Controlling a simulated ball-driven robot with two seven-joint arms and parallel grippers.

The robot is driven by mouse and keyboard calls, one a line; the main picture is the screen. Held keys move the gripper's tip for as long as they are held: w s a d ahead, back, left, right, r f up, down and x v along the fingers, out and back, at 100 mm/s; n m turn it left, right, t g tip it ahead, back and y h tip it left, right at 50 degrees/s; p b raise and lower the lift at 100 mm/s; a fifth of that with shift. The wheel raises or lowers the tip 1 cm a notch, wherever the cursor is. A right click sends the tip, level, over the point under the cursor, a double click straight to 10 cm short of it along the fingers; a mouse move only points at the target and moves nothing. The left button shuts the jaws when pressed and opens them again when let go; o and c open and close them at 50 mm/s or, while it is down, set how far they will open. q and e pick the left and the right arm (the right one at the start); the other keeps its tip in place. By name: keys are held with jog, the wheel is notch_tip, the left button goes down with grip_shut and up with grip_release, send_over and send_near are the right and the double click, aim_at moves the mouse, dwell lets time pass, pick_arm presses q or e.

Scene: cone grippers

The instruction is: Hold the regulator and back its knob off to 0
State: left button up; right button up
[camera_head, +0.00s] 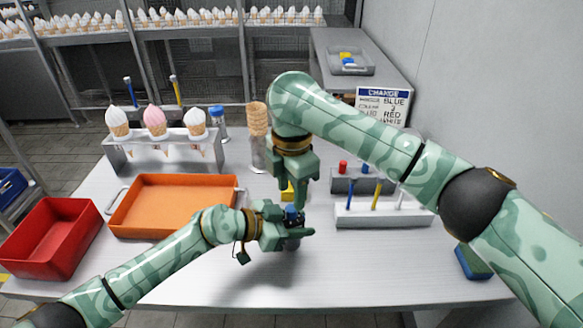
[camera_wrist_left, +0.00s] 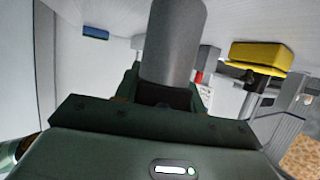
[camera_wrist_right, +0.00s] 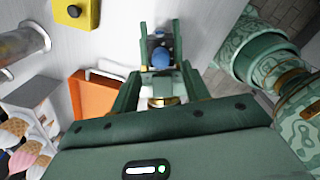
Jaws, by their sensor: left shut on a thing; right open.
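The regulator has a grey cylindrical body (camera_head: 292,244), seen large in the left wrist view (camera_wrist_left: 174,42), and a blue knob (camera_head: 291,211) on top. My left gripper (camera_head: 288,232) is shut on the regulator and holds it over the front middle of the table; it stands about upright. My right gripper (camera_head: 290,195) points down from above with its jaws open. In the right wrist view the blue knob (camera_wrist_right: 161,58) lies ahead, between the lines of its fingers (camera_wrist_right: 162,90). I cannot tell whether the fingers touch the knob. No scale reading is legible.
An orange tray (camera_head: 120,222) and a red bin (camera_head: 82,215) are at left. A cone rack (camera_head: 170,150) stands behind. A yellow block with a black button (camera_wrist_right: 77,12) is close behind the grippers. A white rack with colored sticks (camera_head: 385,216) is at right.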

aim_at(292, 207)
notch_tip(292, 207, up, 8)
jog(key=shift+f, duration=0.1)
pick_arm(q)
jog(key=o, duration=1.2)
